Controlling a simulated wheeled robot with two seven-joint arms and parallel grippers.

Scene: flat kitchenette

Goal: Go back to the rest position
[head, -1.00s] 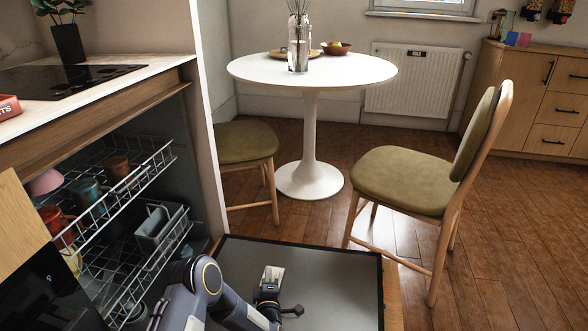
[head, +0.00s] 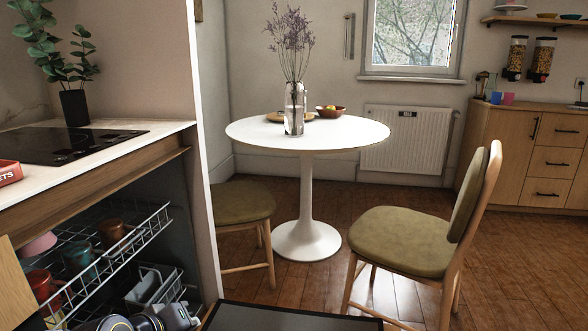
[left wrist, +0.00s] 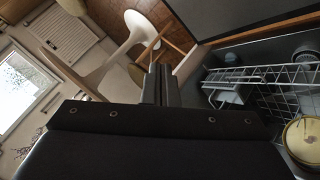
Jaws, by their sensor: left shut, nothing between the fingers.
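My left gripper (left wrist: 158,85) shows in the left wrist view with its two dark fingers together and nothing between them. Its arm is only partly visible at the bottom edge of the head view, in front of the open dishwasher. The fingers point past the dishwasher rack (left wrist: 285,80) and the chair and table area. My right gripper is in neither view.
The dishwasher racks (head: 120,245) are out, with several cups inside. The open dishwasher door (head: 285,318) lies low ahead. A round white table (head: 345,137) and a chair (head: 405,240) stand beyond it. Wooden floor (head: 520,270) is clear at the right.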

